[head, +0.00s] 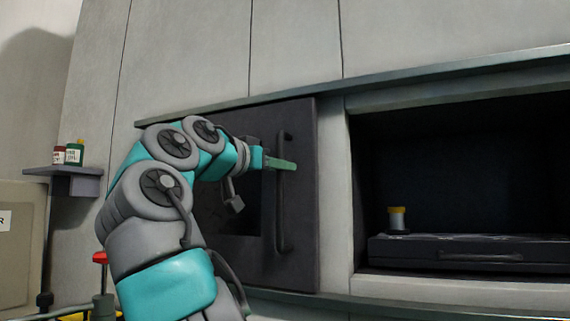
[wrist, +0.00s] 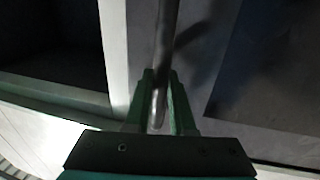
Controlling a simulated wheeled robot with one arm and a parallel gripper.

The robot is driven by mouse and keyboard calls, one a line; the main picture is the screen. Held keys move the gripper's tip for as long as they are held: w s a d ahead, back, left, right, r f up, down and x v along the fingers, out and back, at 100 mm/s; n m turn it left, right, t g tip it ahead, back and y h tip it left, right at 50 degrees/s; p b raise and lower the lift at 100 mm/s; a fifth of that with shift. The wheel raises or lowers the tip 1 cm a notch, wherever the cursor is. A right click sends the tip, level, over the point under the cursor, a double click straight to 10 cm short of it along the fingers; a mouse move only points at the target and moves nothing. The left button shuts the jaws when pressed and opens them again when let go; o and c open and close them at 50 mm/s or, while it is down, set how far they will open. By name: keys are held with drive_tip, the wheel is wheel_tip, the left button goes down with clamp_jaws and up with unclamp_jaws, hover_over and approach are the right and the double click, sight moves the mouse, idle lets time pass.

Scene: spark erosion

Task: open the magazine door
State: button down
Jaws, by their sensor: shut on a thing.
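The magazine door (head: 302,215) is a dark grey panel with a darker window, left of the open bay in the head view. Its upright bar handle (head: 282,225) is near the door's right edge. My gripper (head: 280,164) is at the upper half of the handle, with its green fingers pointing right. In the wrist view, the handle (wrist: 168,40) runs between the two fingers of my gripper (wrist: 162,85), which are shut on it. The door (wrist: 205,75) also shows there behind the handle. My arm hides much of the door's left side. I cannot tell whether the door is slightly ajar.
An open dark bay (head: 460,165) on the right holds a flat black case (head: 470,252) and a small yellow-capped container (head: 398,219). A small shelf (head: 65,171) on the left wall carries small jars (head: 74,153). A pale post (head: 337,190) separates door and bay.

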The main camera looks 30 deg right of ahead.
drive_tip(key=c, duration=0.8)
unclamp_jaws()
drive_tip(key=shift+o, duration=0.2)
drive_tip(key=v, duration=0.7)
drive_tip(key=shift+s+a, duration=0.15)
drive_tip(key=shift+a, duration=0.25)
